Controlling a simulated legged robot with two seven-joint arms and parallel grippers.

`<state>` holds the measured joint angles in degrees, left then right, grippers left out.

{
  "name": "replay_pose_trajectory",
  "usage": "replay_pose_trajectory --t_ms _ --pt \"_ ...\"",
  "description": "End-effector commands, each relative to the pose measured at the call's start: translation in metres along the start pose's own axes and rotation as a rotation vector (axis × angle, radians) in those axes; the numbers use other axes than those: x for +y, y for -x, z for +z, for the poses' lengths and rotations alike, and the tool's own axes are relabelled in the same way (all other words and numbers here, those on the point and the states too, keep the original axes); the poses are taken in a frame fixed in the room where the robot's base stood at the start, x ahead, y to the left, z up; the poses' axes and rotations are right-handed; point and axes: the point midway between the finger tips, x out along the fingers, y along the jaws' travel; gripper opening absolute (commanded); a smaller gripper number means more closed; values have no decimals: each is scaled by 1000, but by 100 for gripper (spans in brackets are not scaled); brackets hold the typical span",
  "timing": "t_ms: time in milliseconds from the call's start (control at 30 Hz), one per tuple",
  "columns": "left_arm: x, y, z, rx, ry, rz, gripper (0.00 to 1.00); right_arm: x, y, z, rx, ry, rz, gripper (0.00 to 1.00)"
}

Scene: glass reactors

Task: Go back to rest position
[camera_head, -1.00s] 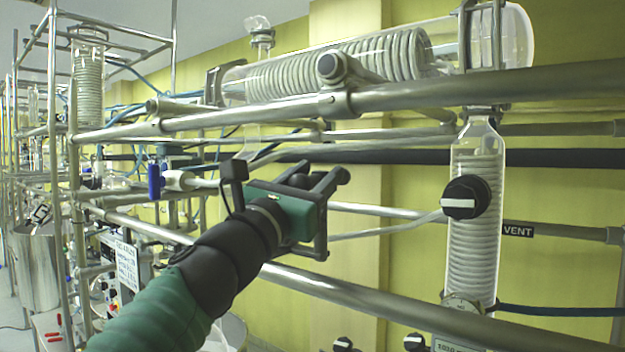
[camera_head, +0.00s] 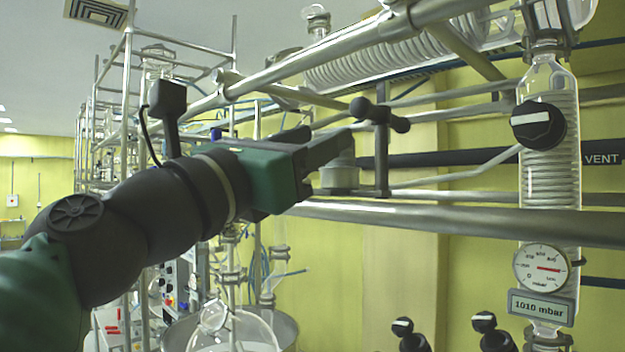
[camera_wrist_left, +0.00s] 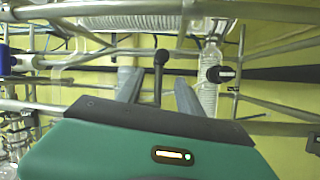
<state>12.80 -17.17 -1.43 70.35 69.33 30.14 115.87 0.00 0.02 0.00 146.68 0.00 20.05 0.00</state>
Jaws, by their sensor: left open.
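My left gripper (camera_head: 335,150) reaches in from the left in the head view, in front of the metal frame. My right gripper is not in view.
Metal rails (camera_head: 440,218) run across in front of the yellow wall, close to the left gripper. A pressure gauge (camera_head: 541,268) sits low on the column. A glass vessel (camera_head: 235,330) stands at the bottom. Black knobs (camera_head: 490,330) show at the lower right.

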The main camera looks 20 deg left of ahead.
Motion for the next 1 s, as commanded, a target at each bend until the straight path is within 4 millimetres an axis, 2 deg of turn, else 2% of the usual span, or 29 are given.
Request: replay_pose_trajectory --t_ms 467,567,667,767,800,867,900,967,1000 --pt "0 2 0 2 -1 0 43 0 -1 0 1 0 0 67" --pt "3 -3 -17 34 -33 3 43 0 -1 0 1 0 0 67" --pt "8 -12 -70 136 -145 2 43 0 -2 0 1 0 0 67" --pt "13 -18 -149 288 -328 -29 43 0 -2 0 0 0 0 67" --pt "13 -18 -184 352 -410 -55 43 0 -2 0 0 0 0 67" --pt "11 -14 -236 448 -537 -110 43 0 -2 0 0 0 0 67" --pt "9 -8 -272 512 -626 -159 43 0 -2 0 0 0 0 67" --pt "3 5 -326 601 -763 -249 43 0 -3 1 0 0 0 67" --pt "-2 16 -361 655 -856 -322 43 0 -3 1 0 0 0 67"
